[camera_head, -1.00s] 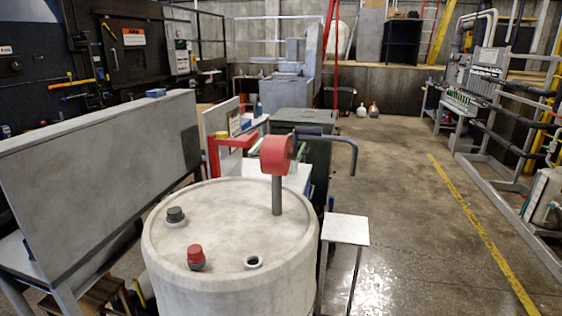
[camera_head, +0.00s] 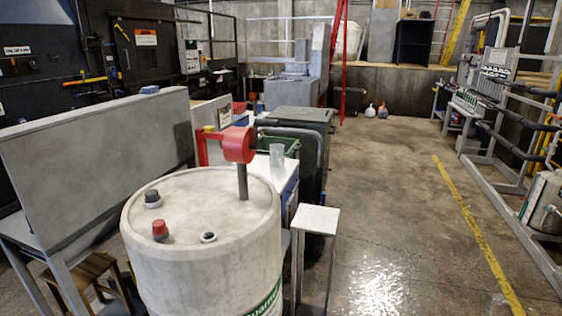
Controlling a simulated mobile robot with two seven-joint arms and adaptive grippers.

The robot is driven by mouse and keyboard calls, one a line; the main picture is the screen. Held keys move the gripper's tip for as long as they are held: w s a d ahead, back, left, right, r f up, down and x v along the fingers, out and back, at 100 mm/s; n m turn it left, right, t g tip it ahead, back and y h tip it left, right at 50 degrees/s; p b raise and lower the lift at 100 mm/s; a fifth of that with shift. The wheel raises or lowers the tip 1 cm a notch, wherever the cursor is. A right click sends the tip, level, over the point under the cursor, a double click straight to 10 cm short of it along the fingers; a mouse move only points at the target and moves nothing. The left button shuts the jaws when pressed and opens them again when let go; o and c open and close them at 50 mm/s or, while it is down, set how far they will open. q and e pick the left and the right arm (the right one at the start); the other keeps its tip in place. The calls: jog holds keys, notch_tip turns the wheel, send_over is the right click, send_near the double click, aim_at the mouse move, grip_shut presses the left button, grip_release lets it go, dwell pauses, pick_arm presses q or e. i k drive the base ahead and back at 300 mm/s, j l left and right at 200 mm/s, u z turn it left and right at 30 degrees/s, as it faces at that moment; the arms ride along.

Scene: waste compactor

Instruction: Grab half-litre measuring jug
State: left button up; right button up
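A small translucent vessel (camera_head: 277,155), which looks like the measuring jug, stands upright on a white-topped table (camera_head: 290,180) behind the barrel. It is too small to read any markings or see a handle. The big off-white barrel (camera_head: 205,255) stands in front of it, with a red hand pump (camera_head: 239,145) rising from its lid just left of the vessel. Neither of my grippers shows in the head view.
A small white-topped stand (camera_head: 316,220) is right of the barrel. A green-grey wheeled bin (camera_head: 312,125) stands behind the table. A grey panel (camera_head: 100,145) and a wooden stool (camera_head: 88,275) are on the left. The floor (camera_head: 390,200) right of the stand is clear up to the yellow line.

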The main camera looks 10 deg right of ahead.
aim_at(276, 150)
jog(key=l+u, duration=0.1)
jog(key=l, duration=0.45)
jog(key=k+l+u, duration=0.1)
jog(key=l, duration=0.4)
jog(key=i+l+u, duration=0.1)
jog(key=l+u, duration=0.15)
jog(key=l, duration=0.8)
jog(key=i+l, duration=0.15)
jog(key=l, duration=0.2)
jog(key=i+l+u, duration=0.15)
jog(key=i+l, duration=0.2)
jog(key=l, duration=0.3)
jog(key=i+l+u, duration=0.15)
jog(key=i+l, duration=0.4)
jog(key=l, duration=0.15)
jog(key=i+l+z, duration=0.95)
jog(key=i+u, duration=0.3)
jog(key=i+l+u, duration=0.25)
jog(key=i, duration=0.2)
jog(key=i+l+u, duration=0.3)
jog(key=i+j+u, duration=0.4)
jog(key=i, duration=0.2)
jog(key=i+u, duration=0.45)
jog(key=i, duration=0.15)
